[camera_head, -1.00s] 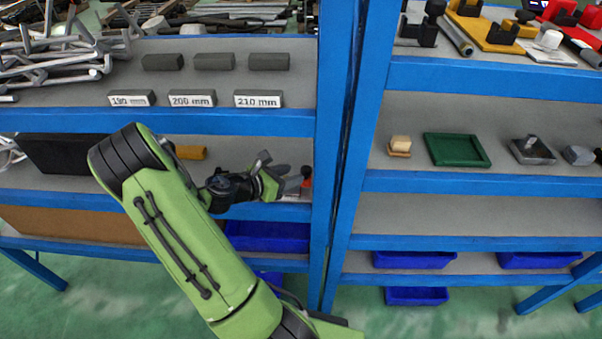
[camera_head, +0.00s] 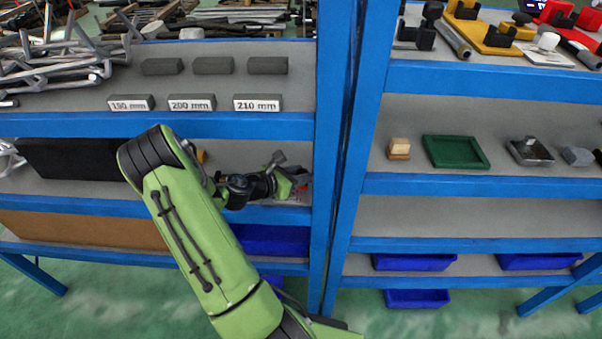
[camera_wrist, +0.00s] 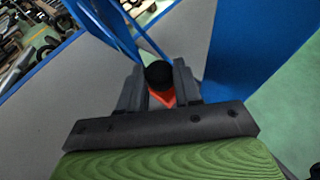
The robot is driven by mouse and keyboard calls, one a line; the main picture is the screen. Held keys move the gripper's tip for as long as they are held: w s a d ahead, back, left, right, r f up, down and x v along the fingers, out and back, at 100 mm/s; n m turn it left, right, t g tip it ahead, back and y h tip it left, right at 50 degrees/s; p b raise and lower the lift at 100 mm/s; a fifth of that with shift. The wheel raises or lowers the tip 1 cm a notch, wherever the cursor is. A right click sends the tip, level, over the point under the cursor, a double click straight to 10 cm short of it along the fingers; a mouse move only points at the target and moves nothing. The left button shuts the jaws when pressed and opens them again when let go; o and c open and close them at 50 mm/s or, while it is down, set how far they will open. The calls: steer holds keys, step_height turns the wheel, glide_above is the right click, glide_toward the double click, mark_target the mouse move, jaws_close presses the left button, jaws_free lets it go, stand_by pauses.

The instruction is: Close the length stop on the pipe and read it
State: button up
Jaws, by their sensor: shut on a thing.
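My gripper (camera_head: 300,184) is in the left rack's middle shelf bay, close to the blue upright. In the wrist view its two dark fingers (camera_wrist: 158,88) are shut on a small piece with a round black top (camera_wrist: 158,74) and an orange-red part below. I cannot tell whether this piece is part of the length stop. A grey pipe (camera_head: 454,38) lies on the right rack's top shelf, beside a yellow fixture (camera_head: 484,34) with black blocks. No length stop can be clearly made out on that pipe, and no reading is legible.
Labels reading 190 mm (camera_head: 130,103), 200 mm (camera_head: 192,103) and 210 mm (camera_head: 257,103) stand above my gripper, with dark blocks behind. The blue upright (camera_head: 330,150) is close on the right. A green tray (camera_head: 456,151) sits on the right rack.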

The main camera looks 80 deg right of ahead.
steer(key=shift+w+a, duration=0.2)
steer(key=shift+w, duration=0.8)
steer(key=o, duration=0.4)
steer(key=shift+s, duration=0.25)
steer(key=shift+o, duration=0.5)
steer(key=shift+w, duration=0.1)
steer(key=p+v, duration=0.1)
steer(key=v, duration=1.4)
steer(key=shift+w+a+p, duration=0.2)
steer(key=shift+a+p, duration=0.1)
